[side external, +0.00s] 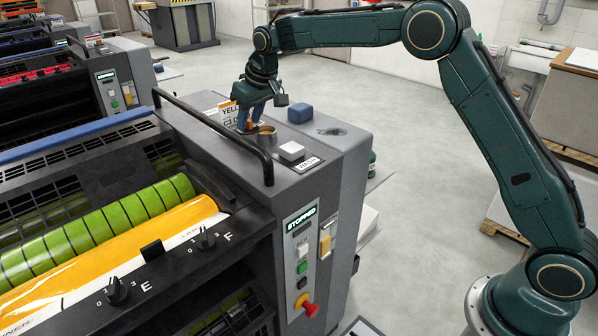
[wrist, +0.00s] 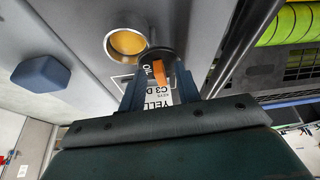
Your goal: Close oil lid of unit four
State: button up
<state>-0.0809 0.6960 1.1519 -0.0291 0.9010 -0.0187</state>
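My gripper (wrist: 160,72) points down over the top of the near ink unit (side external: 370,150); it also shows in the side view (side external: 251,122). Its two blue fingers are apart, one on each side of an orange tab (wrist: 160,74), with a gap to the tab. The tab sits on a dark round lid (wrist: 152,56), partly hidden by the tab and fingers. The lid stands beside the brass-rimmed oil opening (wrist: 108,47), which is uncovered and shows amber inside. The opening also shows right of the fingers in the side view (side external: 267,139).
A label reading YELLOW (wrist: 158,92) lies under the fingers. More units (side external: 110,75) stand at the back left.

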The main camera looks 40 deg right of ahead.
jog(key=shift+c, duration=0.2)
grip_shut()
jog(key=shift+m, duration=0.5)
jog(key=m+h, duration=0.1)
jog(key=m, duration=0.1)
jog(key=m+h, duration=0.1)
jog(key=m, duration=0.2)
jog(key=shift+d+m+h, duration=0.3)
jog(key=shift+d, duration=0.1)
jog(key=shift+s+d+m+g+h, duration=0.15)
jog(key=shift+m+g+h, duration=0.2)
jog(key=shift+m, duration=0.65)
jog(key=shift+s+d+m+g+h, duration=0.1)
jog(key=shift+m+g+h, duration=0.25)
jog(key=shift+m, duration=0.65)
jog(key=shift+d+m, duration=0.1)
jog(key=shift+m, duration=0.6)
jog(key=shift+o, duration=0.2)
grip_release()
